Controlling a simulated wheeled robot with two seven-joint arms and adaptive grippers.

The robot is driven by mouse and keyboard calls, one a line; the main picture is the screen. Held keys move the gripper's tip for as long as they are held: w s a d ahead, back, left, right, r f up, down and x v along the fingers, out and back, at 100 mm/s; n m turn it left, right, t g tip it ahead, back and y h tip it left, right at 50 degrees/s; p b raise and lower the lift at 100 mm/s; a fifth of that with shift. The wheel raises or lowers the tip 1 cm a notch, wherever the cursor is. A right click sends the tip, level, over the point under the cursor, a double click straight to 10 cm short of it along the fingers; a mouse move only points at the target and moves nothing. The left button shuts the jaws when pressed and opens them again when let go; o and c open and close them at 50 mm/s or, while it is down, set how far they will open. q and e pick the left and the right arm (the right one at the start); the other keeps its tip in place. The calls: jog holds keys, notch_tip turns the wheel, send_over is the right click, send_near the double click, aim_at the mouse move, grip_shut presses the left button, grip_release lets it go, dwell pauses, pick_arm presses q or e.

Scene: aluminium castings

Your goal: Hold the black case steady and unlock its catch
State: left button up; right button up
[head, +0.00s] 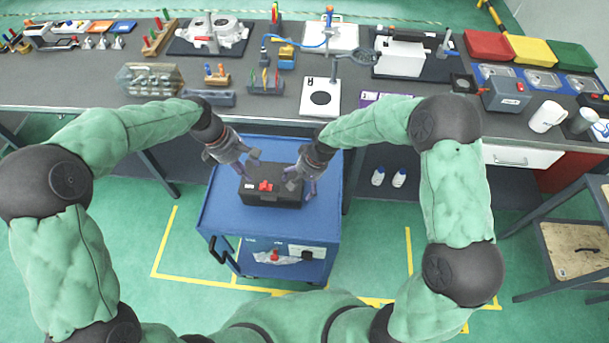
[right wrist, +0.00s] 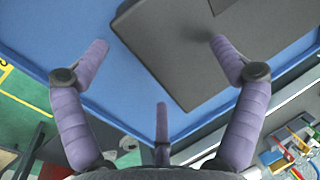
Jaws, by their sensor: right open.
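The black case (head: 285,200) lies on the blue cart top (head: 221,205) in the head view. Its red catch (head: 266,186) shows on the upper face, near the middle. My left gripper (head: 247,163) is at the case's back left edge; whether its fingers touch or grip the case is unclear. My right gripper (head: 301,180) is open at the case's right end. In the right wrist view, its purple fingers (right wrist: 158,48) are spread and empty. One fingertip overlaps the dark case (right wrist: 180,60), another is over the blue top. The catch is not visible there.
A long grey workbench (head: 60,92) with castings and tools runs behind the cart. A white mug (head: 545,117) stands at its right. The cart top is bare around the case.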

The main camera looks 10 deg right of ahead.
jog(key=shift+f, duration=0.2)
jog(key=shift+s+a, duration=0.1)
jog(key=shift+s, duration=0.05)
jog(key=c, duration=1.6)
jog(key=shift+s+f, duration=0.1)
jog(key=shift+s, duration=0.05)
jog(key=shift+c, duration=0.2)
jog(key=shift+s+f, duration=0.15)
jog(key=shift+s, duration=0.1)
jog(key=shift+c, duration=1.1)
jog(key=o, duration=1.5)
jog(key=shift+w, duration=0.1)
jog(key=shift+o, duration=0.4)
jog(key=shift+w+f, duration=0.1)
jog(key=shift+w, duration=0.25)
jog(key=shift+s+r, duration=0.1)
jog(key=shift+r, duration=0.1)
